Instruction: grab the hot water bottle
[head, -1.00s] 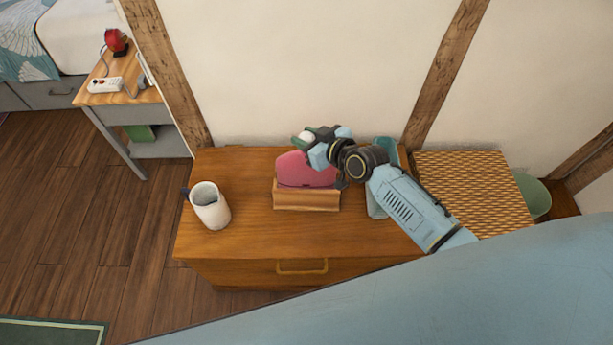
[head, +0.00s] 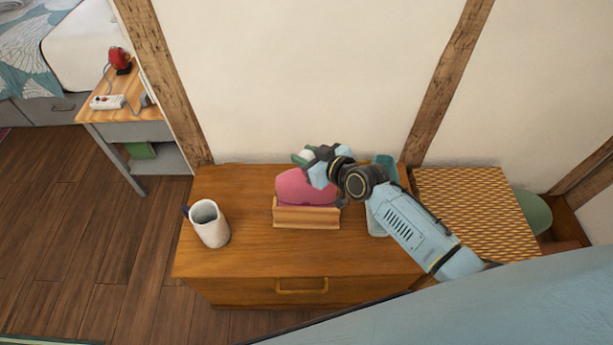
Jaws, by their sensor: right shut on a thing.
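The pink hot water bottle (head: 301,188) stands in a small wooden holder (head: 306,216) on top of the wooden chest. My right gripper (head: 311,164) is at the top of the bottle, shut on it; the wrist comes in from the right. The white and green part at the bottle's top is partly hidden by my gripper, so the exact grip is hard to see. The bottle's lower edge is behind the holder's front wall. My left gripper is not in view.
A white mug (head: 209,226) stands at the left of the chest top (head: 255,250). A light blue object (head: 379,226) is partly hidden behind my right arm. A woven box (head: 470,205) and a green bowl (head: 534,212) are at right. A nightstand (head: 140,131) is at upper left.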

